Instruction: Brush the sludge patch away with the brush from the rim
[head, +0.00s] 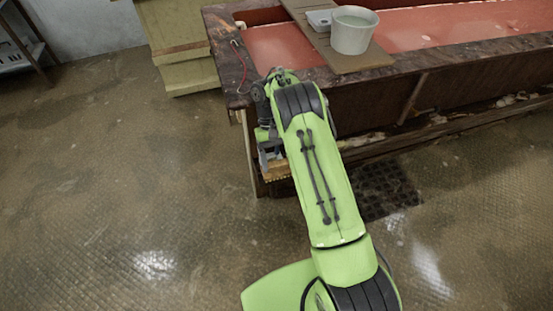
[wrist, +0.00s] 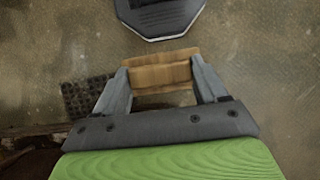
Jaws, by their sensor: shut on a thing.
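My gripper (wrist: 161,82) is shut on a wooden brush (wrist: 160,72), held crosswise between the two grey fingers in the wrist view. In the head view the brush (head: 276,172) shows as a small tan block below my gripper (head: 270,158), beside the trough's near left corner and above the floor. The bristles are hardly visible. I cannot make out the sludge patch for certain in either view. The wooden rim (head: 450,52) of the trough runs across the top of the head view.
A dark floor grate (head: 388,190) lies right of my arm; it also shows in the wrist view (wrist: 88,97). A board (head: 350,62) across the red-filled trough bears a white bucket (head: 354,32) and a small pale box (head: 319,20). A yellowish cabinet (head: 178,45) stands behind. The left floor is clear.

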